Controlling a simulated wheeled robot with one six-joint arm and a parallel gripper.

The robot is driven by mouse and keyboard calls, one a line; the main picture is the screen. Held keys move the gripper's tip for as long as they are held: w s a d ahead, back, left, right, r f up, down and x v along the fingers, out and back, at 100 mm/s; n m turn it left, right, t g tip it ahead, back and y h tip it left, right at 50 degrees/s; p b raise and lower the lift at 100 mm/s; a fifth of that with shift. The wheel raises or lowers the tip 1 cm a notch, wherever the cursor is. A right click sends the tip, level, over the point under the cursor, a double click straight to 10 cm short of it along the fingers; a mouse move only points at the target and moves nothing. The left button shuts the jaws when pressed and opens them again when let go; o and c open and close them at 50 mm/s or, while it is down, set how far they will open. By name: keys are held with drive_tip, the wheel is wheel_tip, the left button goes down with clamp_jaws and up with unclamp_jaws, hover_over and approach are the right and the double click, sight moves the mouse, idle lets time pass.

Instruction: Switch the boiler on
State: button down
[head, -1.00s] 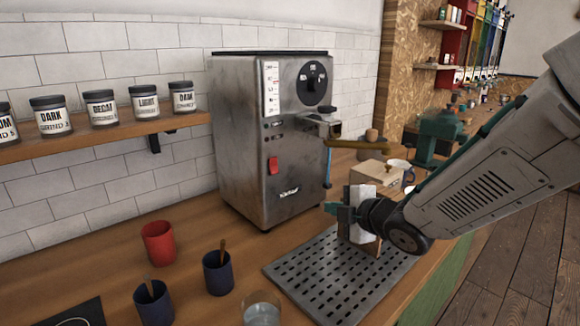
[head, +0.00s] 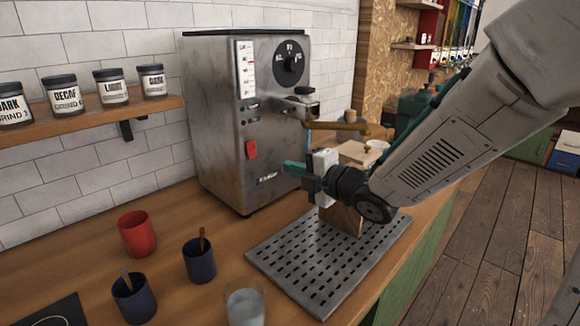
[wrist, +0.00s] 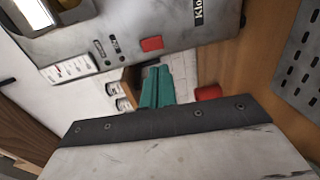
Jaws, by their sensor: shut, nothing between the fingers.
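The boiler is a scuffed metal machine (head: 220,130) standing on the wooden counter, with a round black dial (head: 289,63) and a scale strip on its front. A red rocker switch (head: 252,150) sits low on the left of its front face; it also shows in the wrist view (wrist: 152,44). Which way the switch is tipped I cannot tell. My gripper (head: 290,166) is in front of the lower right part of the boiler's front, its teal fingers shut and empty, pointing left. The fingers show in the wrist view (wrist: 157,86), below the switch in that picture and apart from it.
A perforated drip tray (head: 330,255) lies below my gripper, with a wooden block on it. A red cup (head: 137,234), dark blue cups (head: 199,262) and a glass (head: 244,307) stand at the front left. A brass-coloured handle (head: 345,127) juts out above my gripper.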

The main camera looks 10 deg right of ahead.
sight(254, 156)
drive_tip(key=x, duration=1.1)
drive_tip(key=shift+w+a, duration=0.15)
drive_tip(key=shift+w, duration=0.2)
drive_tip(key=shift+a, duration=0.1)
drive_tip(key=shift+a+f, duration=0.15)
drive_tip(key=shift+a, duration=0.05)
drive_tip(key=shift+w+d, duration=0.15)
drive_tip(key=shift+d, duration=0.2)
drive_tip(key=shift+a, duration=0.15)
drive_tip(key=shift+s, duration=0.25)
drive_tip(key=f+v, duration=0.3)
drive_tip(key=v, duration=1)
drive_tip(key=shift+s+d, duration=0.2)
drive_tip(key=shift+d, duration=0.1)
